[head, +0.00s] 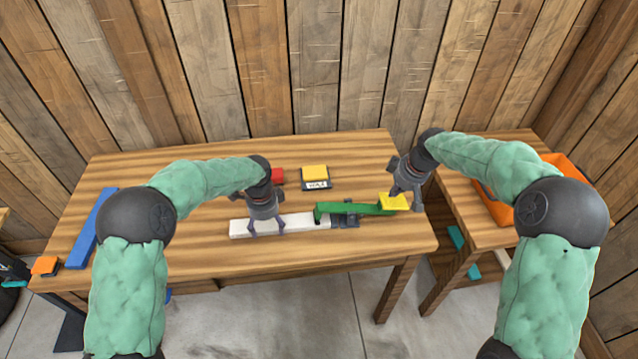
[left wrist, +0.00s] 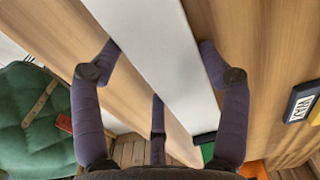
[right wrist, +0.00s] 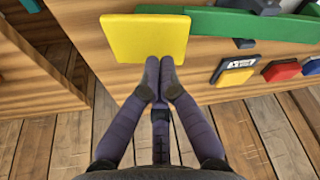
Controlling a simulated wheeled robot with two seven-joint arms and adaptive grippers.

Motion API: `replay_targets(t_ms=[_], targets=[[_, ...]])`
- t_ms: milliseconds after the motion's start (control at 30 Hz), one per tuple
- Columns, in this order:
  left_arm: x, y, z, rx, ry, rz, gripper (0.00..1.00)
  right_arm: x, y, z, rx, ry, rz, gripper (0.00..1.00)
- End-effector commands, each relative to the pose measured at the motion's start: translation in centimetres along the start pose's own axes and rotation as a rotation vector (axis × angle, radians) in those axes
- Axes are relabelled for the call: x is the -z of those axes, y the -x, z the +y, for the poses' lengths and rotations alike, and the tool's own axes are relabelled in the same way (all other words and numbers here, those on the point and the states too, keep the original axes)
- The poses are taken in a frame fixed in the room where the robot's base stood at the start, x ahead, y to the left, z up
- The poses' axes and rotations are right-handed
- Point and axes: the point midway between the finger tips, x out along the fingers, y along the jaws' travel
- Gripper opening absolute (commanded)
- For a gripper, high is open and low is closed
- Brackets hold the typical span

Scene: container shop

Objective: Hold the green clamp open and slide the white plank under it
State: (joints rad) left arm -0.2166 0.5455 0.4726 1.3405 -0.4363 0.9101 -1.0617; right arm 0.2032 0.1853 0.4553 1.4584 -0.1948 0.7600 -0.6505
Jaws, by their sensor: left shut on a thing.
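The white plank (head: 300,222) lies flat on the table, and it also shows in the left wrist view (left wrist: 158,55). My left gripper (head: 267,230) is shut on it, one finger on each long side. The green clamp (head: 355,209) is a long lever on a dark base (head: 347,220), with a yellow pad (head: 394,202) at its right end. The plank's right end is at the clamp's left tip; I cannot tell how far under it reaches. My right gripper (right wrist: 158,68) has its fingertips together against the yellow pad, with nothing visible between them.
A dark block with a yellow top (head: 315,176) and a red block (head: 277,176) sit behind the plank. A blue plank (head: 92,228) lies at the table's left. An orange bin (head: 500,208) stands on the side table at right. The table's front strip is clear.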

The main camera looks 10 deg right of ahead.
Motion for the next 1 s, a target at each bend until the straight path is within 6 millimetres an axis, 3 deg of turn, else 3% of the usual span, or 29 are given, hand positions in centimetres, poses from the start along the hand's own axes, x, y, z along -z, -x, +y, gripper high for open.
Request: replay_targets(t_ms=[1000], targets=[[0.3,0.1,0.0,0.002,-0.001,0.005,0.35,1.7,5.5,0.1,-0.003,-0.001,0.003,0.00]])
